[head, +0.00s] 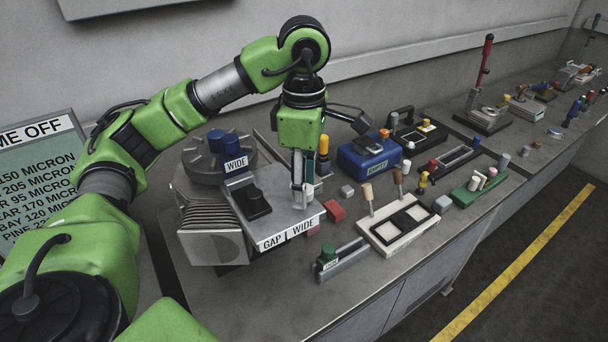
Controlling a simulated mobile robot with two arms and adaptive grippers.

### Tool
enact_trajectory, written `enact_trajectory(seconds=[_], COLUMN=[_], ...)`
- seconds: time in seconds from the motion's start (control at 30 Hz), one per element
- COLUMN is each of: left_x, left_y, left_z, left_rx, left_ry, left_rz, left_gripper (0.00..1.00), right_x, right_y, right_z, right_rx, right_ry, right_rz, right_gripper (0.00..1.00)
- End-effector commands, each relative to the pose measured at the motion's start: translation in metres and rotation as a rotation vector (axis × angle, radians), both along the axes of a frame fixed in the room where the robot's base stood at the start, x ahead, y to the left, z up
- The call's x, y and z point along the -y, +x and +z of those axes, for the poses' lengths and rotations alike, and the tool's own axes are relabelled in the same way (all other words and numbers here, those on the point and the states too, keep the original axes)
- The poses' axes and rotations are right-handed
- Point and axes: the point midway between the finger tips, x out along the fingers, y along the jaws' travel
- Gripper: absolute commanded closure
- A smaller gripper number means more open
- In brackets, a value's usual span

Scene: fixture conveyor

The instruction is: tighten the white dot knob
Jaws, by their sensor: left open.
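My left gripper (302,192) points straight down over the right part of a grey fixture plate (277,217) with "GAP" and "WIDE" labels on its front edge. It is open; I cannot tell whether its fingertips touch anything. A black block (255,202) sits on the plate, left of the gripper. An orange-topped knob (323,146) stands just right of the gripper. I cannot make out a white dot on any knob, so the white dot knob is not identifiable. My right gripper is not in view.
A blue box (369,160), a cream block with brown-handled pegs (404,228) and a grey fixture with a green knob (343,262) stand to the right. A red block (334,210) lies near the plate. More fixtures line the bench toward the far right.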

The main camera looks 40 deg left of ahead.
Motion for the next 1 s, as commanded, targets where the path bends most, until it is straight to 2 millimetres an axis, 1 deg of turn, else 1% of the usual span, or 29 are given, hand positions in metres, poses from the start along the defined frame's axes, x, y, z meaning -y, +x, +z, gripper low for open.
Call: enact_trajectory(seconds=[0.17, 0.7, 0.9, 1.0], left_x=[0.000, 0.000, 0.000, 0.000], left_y=[0.001, 0.001, 0.001, 0.001], left_z=[0.011, 0.086, 0.108, 0.115], left_rx=[0.004, 0.006, 0.003, 0.003], left_ry=[0.001, 0.001, 0.000, 0.000], left_rz=[0.001, 0.001, 0.000, 0.000], left_gripper=[0.58, 0.58, 0.58, 0.58], right_x=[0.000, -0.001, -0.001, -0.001], right_y=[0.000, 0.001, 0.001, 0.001], right_z=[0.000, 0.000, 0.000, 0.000], right_rx=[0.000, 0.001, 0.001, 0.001], right_ry=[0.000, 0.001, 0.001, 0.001], right_rz=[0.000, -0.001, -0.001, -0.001], right_gripper=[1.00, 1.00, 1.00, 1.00])
